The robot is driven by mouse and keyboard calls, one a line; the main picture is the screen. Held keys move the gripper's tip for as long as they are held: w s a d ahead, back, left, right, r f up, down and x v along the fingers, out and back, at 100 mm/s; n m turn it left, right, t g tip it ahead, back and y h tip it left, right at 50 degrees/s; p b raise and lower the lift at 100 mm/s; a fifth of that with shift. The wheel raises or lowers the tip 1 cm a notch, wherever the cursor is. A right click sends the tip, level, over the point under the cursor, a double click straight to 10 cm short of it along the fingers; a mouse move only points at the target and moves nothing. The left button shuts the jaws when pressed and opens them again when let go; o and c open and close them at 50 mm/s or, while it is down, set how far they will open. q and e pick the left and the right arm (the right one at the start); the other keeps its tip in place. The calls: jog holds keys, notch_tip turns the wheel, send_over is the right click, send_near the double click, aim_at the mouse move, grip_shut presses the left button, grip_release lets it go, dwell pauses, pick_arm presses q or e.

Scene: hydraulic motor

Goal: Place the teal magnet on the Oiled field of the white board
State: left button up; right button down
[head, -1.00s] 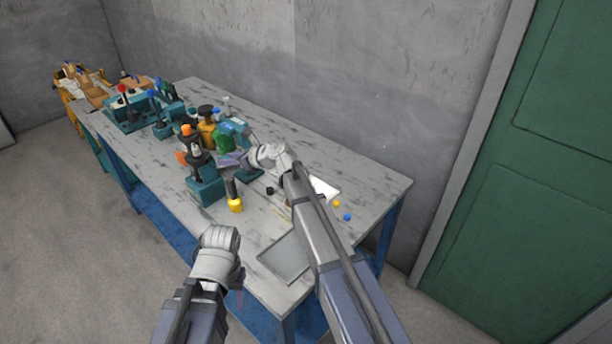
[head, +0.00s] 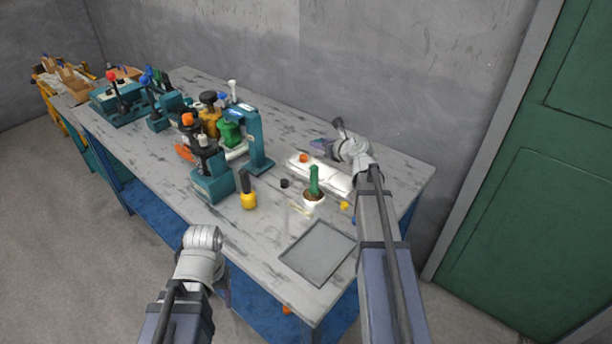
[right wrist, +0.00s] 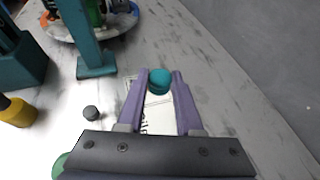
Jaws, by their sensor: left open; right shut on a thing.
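The teal magnet (right wrist: 159,82) is a small round piece between the purple fingers of my right gripper (right wrist: 156,85) in the right wrist view. The gripper is shut on it. The white board (right wrist: 158,118) with dark lettering lies below and partly behind the fingers; the field names cannot be read. In the head view the white board (head: 335,180) lies on the table near the wall, with my right gripper (head: 322,146) above its far side. My left gripper (head: 205,242) is empty off the table's front edge, its fingers mostly hidden behind the wrist.
An orange round piece (head: 303,157) is at the board's left end. A white pot with a green handle (head: 314,187), a black cap (head: 284,183), a yellow-based tool (head: 248,192) and a grey tray (head: 318,252) stand nearby. A teal press frame (head: 257,145) rises to the left.

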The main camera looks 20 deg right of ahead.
aim_at(324, 174)
pick_arm(q)
notch_tip(324, 174, down, 10)
jog(key=b, duration=1)
jog(key=shift+w+a+f, duration=0.2)
jog(key=shift+w+a, duration=0.05)
jog(key=shift+a, duration=0.1)
pick_arm(e)
jog(key=shift+m+h, duration=0.3)
jog(key=f, duration=0.3)
jog(key=d+f, duration=0.1)
jog(key=f, duration=0.6)
jog(key=shift+s+d+f, duration=0.2)
jog(key=shift+d, duration=0.15)
pick_arm(q)
jog(key=shift+f, duration=0.1)
pick_arm(e)
jog(key=shift+f, duration=0.1)
jog(key=shift+f+b, duration=0.15)
jog(key=shift+b, duration=0.15)
jog(key=c, duration=0.6)
grip_release()
jog(key=shift+o, duration=0.2)
